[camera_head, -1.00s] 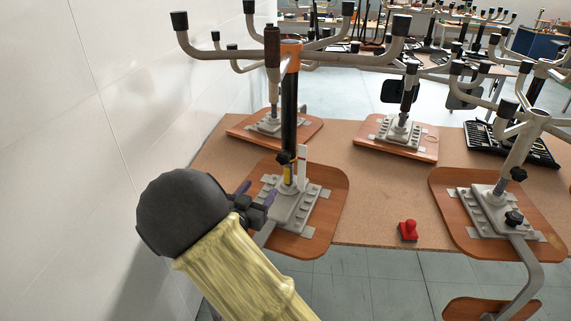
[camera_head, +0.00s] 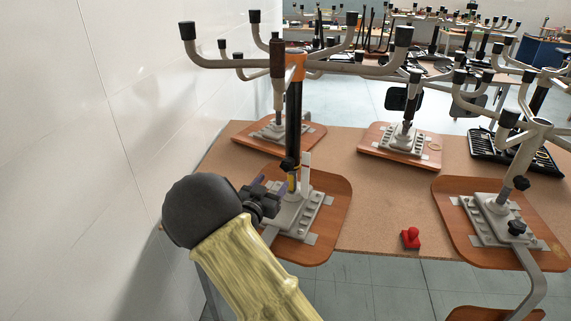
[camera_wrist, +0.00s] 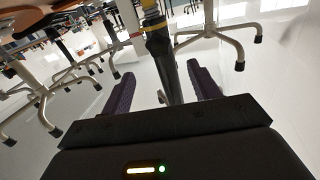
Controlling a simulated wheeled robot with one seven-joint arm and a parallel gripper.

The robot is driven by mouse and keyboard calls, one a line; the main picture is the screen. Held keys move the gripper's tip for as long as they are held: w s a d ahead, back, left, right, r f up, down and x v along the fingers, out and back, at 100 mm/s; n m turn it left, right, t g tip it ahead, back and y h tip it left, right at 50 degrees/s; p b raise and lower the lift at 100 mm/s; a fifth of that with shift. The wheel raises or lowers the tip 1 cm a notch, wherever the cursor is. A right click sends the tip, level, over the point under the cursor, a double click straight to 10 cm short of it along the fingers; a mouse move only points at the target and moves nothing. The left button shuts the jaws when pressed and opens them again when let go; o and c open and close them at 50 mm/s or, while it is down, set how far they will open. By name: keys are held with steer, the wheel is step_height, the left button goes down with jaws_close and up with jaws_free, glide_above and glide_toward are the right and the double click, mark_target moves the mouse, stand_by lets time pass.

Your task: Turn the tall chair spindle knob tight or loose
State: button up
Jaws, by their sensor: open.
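The tall chair spindle (camera_head: 293,115) is a black upright column with an orange collar near its top, rising from an upturned wooden seat (camera_head: 330,205). My gripper (camera_head: 275,186) is open, just left of the spindle's lower part and slightly below the knob. In the wrist view the dark column (camera_wrist: 160,45) shows between my two purple fingers (camera_wrist: 162,90). I cannot tell whether the fingers touch it. The knob is not clear in that view.
A white wall (camera_head: 60,170) stands close on the left. The brown table (camera_head: 375,200) holds other upturned chairs (camera_head: 500,215), a red object (camera_head: 410,238) and a black tool tray (camera_head: 515,150). Chair legs spread above the spindle. The table between the two front seats is mostly bare.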

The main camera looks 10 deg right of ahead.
mark_target(285, 166)
steer(key=p+x, duration=0.1)
steer(key=x, duration=1)
steer(key=shift+w+d, duration=0.15)
steer(key=shift+d, duration=0.05)
steer(key=c, duration=1)
